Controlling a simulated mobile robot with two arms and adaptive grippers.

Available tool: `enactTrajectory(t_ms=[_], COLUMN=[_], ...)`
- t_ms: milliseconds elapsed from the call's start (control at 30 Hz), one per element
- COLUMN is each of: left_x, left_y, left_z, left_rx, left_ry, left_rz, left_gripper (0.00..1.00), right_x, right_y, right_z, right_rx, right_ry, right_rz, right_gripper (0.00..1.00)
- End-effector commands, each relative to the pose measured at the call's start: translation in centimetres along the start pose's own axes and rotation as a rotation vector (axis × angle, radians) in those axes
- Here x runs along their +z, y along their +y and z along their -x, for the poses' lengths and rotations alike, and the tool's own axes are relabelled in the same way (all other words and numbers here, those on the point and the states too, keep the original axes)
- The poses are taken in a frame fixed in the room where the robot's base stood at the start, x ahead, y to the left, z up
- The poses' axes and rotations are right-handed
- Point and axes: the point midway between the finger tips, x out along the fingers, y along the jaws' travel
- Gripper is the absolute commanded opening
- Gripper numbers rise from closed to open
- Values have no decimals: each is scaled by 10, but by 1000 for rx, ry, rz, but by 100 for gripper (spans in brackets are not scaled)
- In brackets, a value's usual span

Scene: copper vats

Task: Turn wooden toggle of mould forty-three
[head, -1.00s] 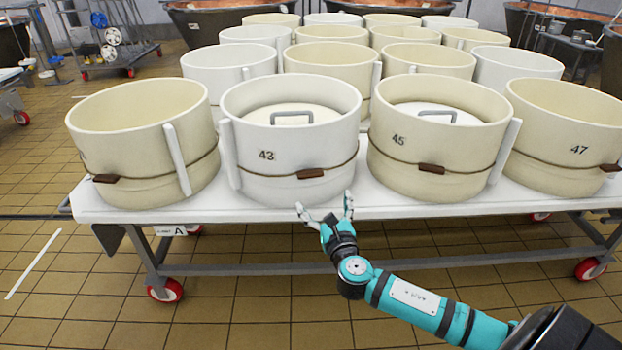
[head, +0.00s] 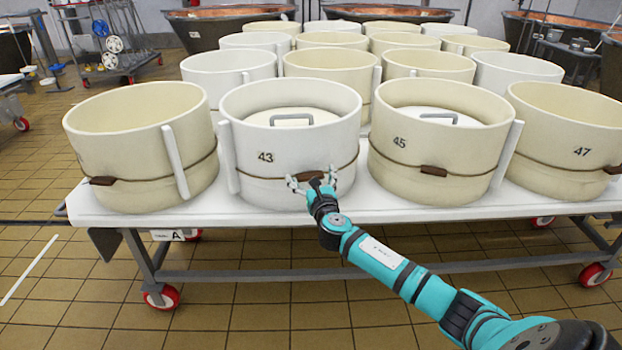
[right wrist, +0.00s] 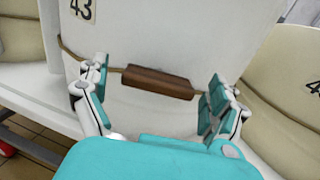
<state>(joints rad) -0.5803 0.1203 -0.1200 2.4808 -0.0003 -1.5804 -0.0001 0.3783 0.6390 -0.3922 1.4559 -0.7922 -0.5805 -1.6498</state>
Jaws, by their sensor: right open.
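Mould forty-three (head: 262,182) is a white round mould in the front row, with a lid and handle inside. Its number also shows in the right wrist view on the mould wall (right wrist: 150,35). A cord runs around it, and the brown wooden toggle (right wrist: 157,82) lies along the cord on the front. The toggle also shows in the head view (head: 311,175). My right gripper (right wrist: 158,88) is open, with one finger at each end of the toggle. Gaps show between the fingers and the toggle, and it is not gripped. My left gripper is not in view.
Mould forty-five (head: 398,170) stands close on the right, mould forty-seven (head: 560,145) beyond it, and another cream mould (head: 130,165) on the left. All stand on a white wheeled table (head: 260,213). The tiled floor (head: 250,320) in front is clear.

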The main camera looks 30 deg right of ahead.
Motion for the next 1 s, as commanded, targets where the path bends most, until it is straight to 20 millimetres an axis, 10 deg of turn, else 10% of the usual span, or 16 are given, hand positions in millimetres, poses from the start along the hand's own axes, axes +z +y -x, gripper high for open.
enactTrajectory(t_ms=[467, 1000], left_x=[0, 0], left_y=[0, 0], left_z=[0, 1], left_rx=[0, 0], left_ry=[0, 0], left_rz=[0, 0], left_gripper=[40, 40], right_x=[0, -2], right_y=[0, 0], right_z=[0, 1], right_rx=[0, 0], right_ry=[0, 3], right_rz=[0, -171], right_gripper=[40, 39])
